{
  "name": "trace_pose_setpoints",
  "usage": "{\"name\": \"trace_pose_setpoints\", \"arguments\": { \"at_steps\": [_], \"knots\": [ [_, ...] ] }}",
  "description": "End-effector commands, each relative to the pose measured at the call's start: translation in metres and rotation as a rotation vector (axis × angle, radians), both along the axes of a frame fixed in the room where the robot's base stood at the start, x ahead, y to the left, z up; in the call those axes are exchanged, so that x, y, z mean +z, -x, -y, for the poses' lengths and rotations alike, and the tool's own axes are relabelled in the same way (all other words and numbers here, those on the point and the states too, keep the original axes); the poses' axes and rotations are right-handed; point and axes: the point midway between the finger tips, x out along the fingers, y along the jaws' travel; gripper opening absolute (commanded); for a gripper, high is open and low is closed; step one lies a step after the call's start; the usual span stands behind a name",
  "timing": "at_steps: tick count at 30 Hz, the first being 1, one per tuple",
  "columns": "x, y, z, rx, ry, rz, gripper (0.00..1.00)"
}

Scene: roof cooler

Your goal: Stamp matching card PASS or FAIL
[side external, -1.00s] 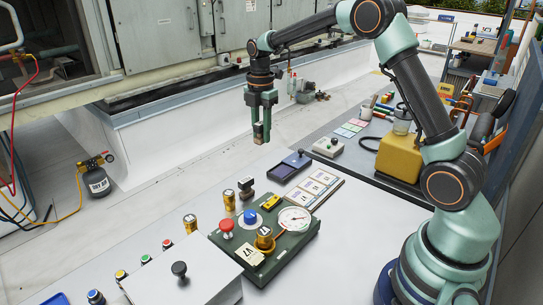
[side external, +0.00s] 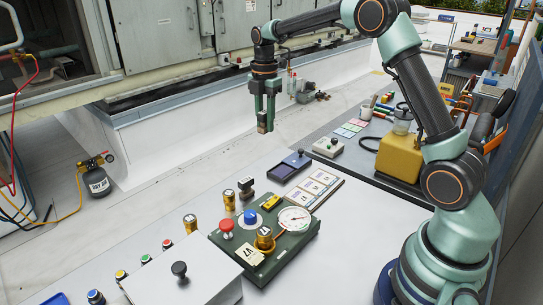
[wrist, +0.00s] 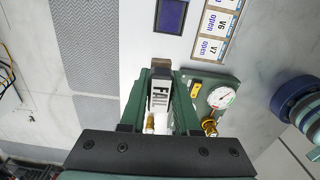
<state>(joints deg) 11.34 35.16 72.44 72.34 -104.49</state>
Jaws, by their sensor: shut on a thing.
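My gripper (side external: 266,120) hangs high above the near bench, shut on a stamp (side external: 262,128). In the wrist view the stamp (wrist: 160,95) sits between my fingers and bears the word FAIL. A second, dark-handled stamp (side external: 246,188) stands by the green test board (side external: 288,255); its label cannot be read. The ink pad (side external: 290,166), dark blue, lies open on the bench and also shows in the wrist view (wrist: 172,15). A card tray (side external: 342,181) beside it holds several cards; V6 (wrist: 213,25) and V7 (wrist: 209,48) cards read "open".
The green board carries a gauge (side external: 294,219), a red button (side external: 226,226), a brass valve (side external: 265,240) and a V7 label (side external: 250,256). Brass cylinders (side external: 229,200) stand left of it. A grey box with a black knob (side external: 179,270) is in front. The air around my gripper is clear.

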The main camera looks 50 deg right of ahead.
Motion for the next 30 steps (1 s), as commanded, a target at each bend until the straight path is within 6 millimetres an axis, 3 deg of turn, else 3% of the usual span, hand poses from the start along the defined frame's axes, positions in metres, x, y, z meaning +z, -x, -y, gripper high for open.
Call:
{"name": "trace_pose_setpoints", "arguments": {
  "at_steps": [6, 10, 15, 30],
  "knots": [
    [-0.062, 0.006, 0.040, -0.036, -0.002, -0.006, 0.00],
    [-0.088, 0.011, 0.055, -0.050, -0.001, -0.004, 0.00],
    [-0.103, 0.014, 0.063, -0.055, 0.000, -0.001, 0.00],
    [-0.144, 0.014, 0.063, -0.055, 0.000, -0.002, 0.00]
  ]
}}
